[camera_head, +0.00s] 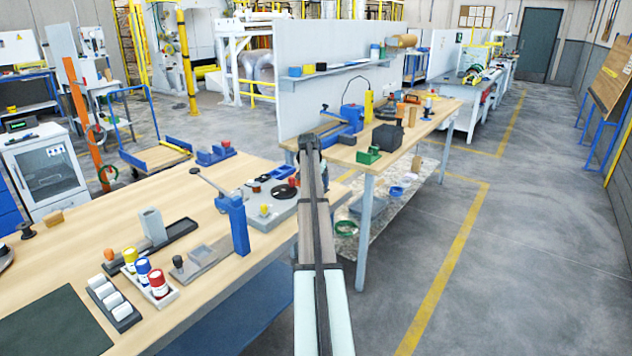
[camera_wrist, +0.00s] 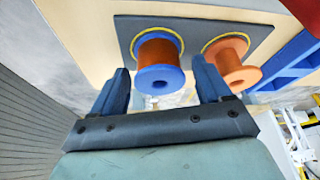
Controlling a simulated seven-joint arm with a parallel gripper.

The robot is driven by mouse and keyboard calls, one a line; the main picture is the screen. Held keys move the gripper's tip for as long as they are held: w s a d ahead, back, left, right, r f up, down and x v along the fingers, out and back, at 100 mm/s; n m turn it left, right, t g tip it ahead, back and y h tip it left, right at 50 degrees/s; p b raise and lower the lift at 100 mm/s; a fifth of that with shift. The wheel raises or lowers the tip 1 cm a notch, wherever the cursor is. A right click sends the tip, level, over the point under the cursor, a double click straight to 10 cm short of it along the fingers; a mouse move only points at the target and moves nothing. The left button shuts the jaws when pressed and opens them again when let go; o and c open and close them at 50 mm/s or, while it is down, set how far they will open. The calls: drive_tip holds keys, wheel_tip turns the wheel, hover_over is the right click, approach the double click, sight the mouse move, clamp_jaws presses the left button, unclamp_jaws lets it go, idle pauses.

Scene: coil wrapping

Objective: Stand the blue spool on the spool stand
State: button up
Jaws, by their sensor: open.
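The blue spool (camera_wrist: 147,78), wound with copper-coloured wire, shows in the wrist view with its round blue flange facing the camera. Its other end is at a yellow ring on a dark grey board (camera_wrist: 130,25). My gripper (camera_wrist: 164,72) is open, one finger to each side of the spool in the picture. I see no contact, and I cannot tell how deep the spool sits between the fingers. In the head view my gripper (camera_head: 309,143) is over the right part of the bench, and I cannot make out the blue spool there. I cannot identify the spool stand for sure.
An orange spool (camera_wrist: 232,72) is close beside my right finger on the same board, at another yellow ring. A blue slotted part (camera_wrist: 285,65) lies further right.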

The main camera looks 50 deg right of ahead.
drive_tip(key=v, duration=1.2)
drive_tip(key=shift+r, duration=0.15)
idle(1.6)
